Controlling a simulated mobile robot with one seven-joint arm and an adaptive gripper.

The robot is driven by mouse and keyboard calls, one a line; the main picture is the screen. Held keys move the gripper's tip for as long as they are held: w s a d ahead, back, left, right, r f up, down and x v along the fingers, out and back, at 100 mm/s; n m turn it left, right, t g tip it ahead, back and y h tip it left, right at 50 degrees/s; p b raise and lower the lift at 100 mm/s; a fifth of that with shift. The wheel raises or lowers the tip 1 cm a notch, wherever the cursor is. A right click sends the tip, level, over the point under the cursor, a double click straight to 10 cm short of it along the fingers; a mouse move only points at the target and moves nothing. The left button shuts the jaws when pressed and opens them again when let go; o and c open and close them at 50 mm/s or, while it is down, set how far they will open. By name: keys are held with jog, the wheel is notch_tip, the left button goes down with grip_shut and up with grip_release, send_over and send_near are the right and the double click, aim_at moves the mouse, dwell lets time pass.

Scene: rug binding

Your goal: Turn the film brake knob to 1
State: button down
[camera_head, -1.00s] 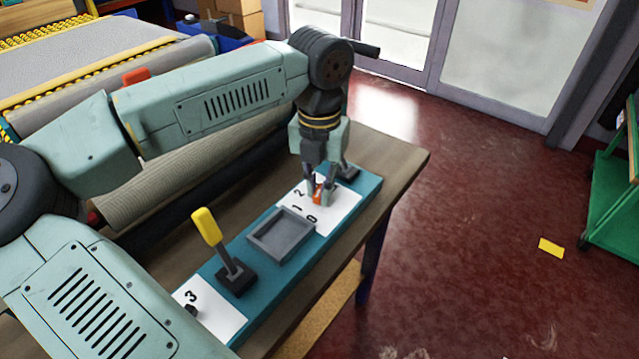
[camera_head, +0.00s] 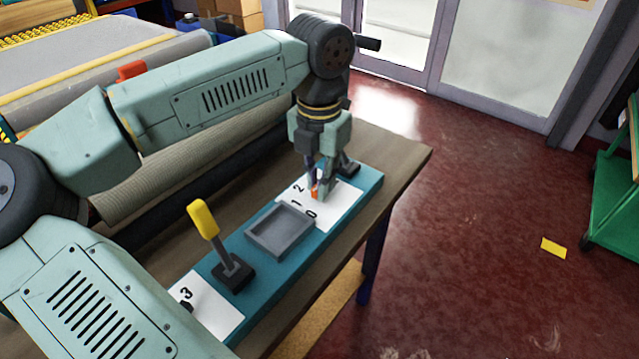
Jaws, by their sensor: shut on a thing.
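The film brake knob (camera_head: 315,191) shows as a small orange-red piece between my fingertips, on a white dial plate (camera_head: 343,199) at the far end of the teal panel. The numbers 2, 1 and 0 are printed on the plate's near-left side. My gripper (camera_head: 317,190) points down over the plate and is shut on the knob. The fingers hide most of the knob, so I cannot tell which number it points at.
A grey tray (camera_head: 254,242) and a yellow-handled lever (camera_head: 204,219) stand on the teal panel (camera_head: 322,236) nearer me. Another white plate (camera_head: 215,306) marked 3 lies at the near end. A dark lever base (camera_head: 350,167) sits just behind my gripper.

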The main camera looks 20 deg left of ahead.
jog(key=m+b, duration=0.1)
jog(key=m, duration=0.2)
jog(key=shift+f+m+b, duration=0.15)
jog(key=shift+m+b, duration=0.15)
jog(key=shift+b, duration=0.1)
jog(key=shift+m+b, duration=0.6)
jog(key=shift+m, duration=1.1)
jog(key=c, duration=1.6)
grip_release()
notch_tip(320, 180, up, 12)
